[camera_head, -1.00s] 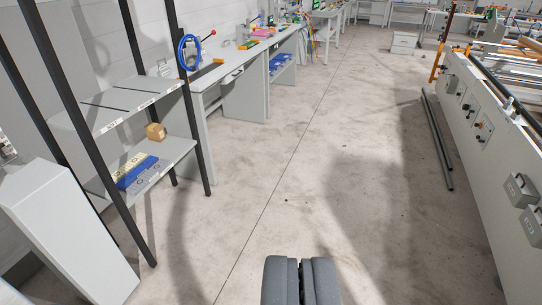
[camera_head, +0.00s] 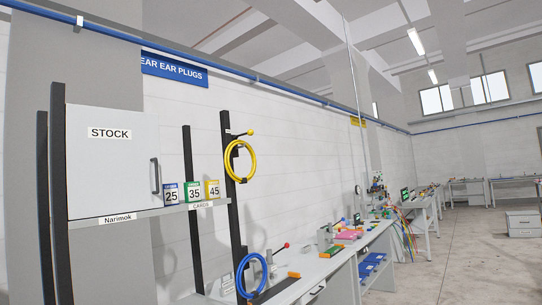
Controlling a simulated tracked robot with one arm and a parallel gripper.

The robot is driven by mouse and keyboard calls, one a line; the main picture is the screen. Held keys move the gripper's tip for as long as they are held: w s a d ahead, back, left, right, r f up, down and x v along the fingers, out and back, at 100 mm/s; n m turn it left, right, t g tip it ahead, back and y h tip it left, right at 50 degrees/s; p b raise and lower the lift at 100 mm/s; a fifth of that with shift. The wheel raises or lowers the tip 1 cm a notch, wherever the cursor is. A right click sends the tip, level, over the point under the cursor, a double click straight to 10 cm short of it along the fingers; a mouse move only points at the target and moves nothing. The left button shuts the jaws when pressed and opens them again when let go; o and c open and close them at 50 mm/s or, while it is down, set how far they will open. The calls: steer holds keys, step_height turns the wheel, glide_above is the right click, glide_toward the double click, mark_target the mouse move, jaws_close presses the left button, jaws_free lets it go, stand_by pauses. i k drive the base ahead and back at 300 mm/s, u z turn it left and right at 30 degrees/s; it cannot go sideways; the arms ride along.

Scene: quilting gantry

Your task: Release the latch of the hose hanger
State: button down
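A coiled yellow hose (camera_head: 253,162) hangs high on a black upright post. A lever with a yellow knob (camera_head: 250,132) sticks out just above it. A coiled blue hose (camera_head: 239,279) hangs lower on the same post, near the workbench. A lever with a red knob (camera_head: 286,246) points up and right above the blue hose. The hanger parts behind the coils are too small to make out. My gripper is outside the picture.
A white STOCK cabinet (camera_head: 112,160) stands on a shelf at the left, with numbered cards (camera_head: 193,192) beside it. A long workbench (camera_head: 345,262) with tools runs along the wall. Free floor (camera_head: 455,265) lies at the right.

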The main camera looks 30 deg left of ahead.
mark_target(250, 132)
steer(key=u, duration=0.1)
steer(key=i, duration=1.3)
steer(key=u, duration=0.4)
steer(key=i, duration=1.85)
steer(key=u, duration=0.3)
